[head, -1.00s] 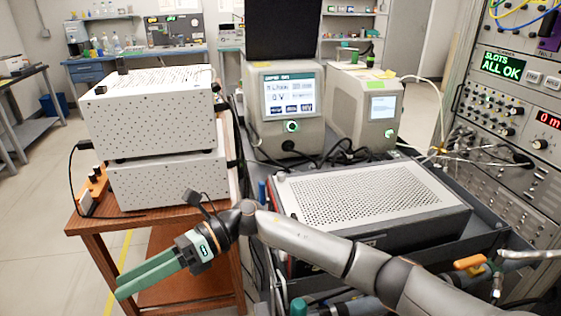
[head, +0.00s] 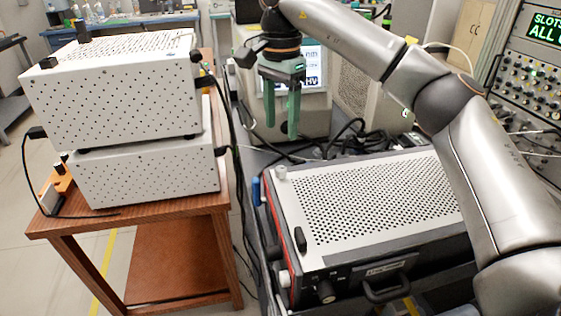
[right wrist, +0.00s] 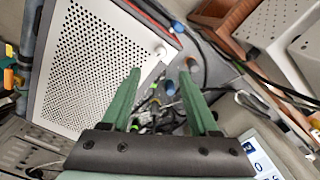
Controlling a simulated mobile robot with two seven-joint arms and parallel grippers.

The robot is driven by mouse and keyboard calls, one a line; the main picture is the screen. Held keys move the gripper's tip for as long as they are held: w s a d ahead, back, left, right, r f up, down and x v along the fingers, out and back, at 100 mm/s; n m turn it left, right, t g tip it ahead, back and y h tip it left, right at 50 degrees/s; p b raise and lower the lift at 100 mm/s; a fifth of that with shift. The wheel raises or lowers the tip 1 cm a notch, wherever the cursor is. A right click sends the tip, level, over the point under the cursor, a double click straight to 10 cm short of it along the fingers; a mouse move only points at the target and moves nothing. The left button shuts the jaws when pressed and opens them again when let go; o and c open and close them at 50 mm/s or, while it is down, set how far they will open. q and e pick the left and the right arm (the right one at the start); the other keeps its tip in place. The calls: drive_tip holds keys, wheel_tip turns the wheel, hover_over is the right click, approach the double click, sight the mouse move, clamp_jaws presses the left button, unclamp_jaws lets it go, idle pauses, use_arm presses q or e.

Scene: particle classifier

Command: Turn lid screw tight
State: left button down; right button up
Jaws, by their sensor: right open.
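The perforated grey-white lid (head: 375,205) lies on a dark instrument box. A pale knob, which looks like a lid screw (head: 281,172), stands at its far left corner. The same knob (right wrist: 161,50) shows near the lid's corner in the right wrist view. A black knob (head: 300,238) sits at the near left edge. My right gripper (head: 281,130) hangs fingers down above and behind the far left corner, apart from the lid. Its two green fingers (right wrist: 161,73) are open and empty. Whether the screw is tight cannot be told. My left gripper is not in view.
Two stacked white perforated boxes (head: 110,95) stand on a wooden table (head: 140,222) at the left. A monitor unit (head: 312,112) stands behind my right gripper. Loose black cables (head: 350,140) lie behind the lid. A rack (head: 530,90) stands at the right.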

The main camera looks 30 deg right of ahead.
sight(281, 168)
wheel_tip(281, 168, down, 10)
drive_tip(key=shift+f+b, duration=0.2)
drive_tip(key=shift+b, duration=0.3)
clamp_jaws()
idle(0.3)
